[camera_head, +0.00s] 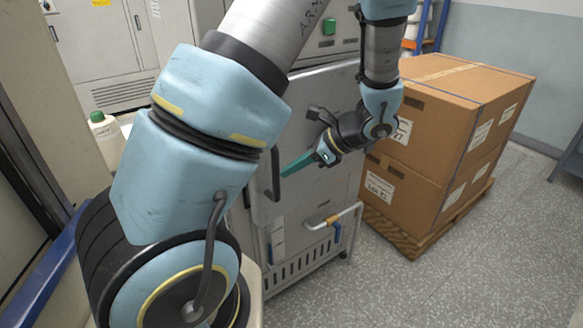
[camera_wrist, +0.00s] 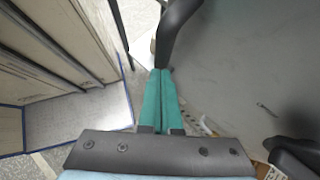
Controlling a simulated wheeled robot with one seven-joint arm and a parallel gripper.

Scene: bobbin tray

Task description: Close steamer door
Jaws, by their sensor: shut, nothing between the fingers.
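The steamer is a grey metal cabinet in the middle of the head view. Its flat front door (camera_head: 320,105) carries a black bar handle (camera_head: 276,175) at the left. I cannot tell whether the door stands ajar. The door also fills the right of the wrist view as a grey surface (camera_wrist: 250,60), with the black handle (camera_wrist: 176,28) at the top centre. My gripper (camera_head: 284,171) has green fingers pressed together, pointing left along the door front. Their tips lie close to the handle in both views (camera_wrist: 160,72); contact is unclear. My arm hides part of the steamer's left side.
Stacked cardboard boxes (camera_head: 440,130) stand on a wooden pallet (camera_head: 420,240) right of the steamer. A white bottle (camera_head: 103,130) is at the left. Speckled floor (camera_head: 450,275) is clear in front.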

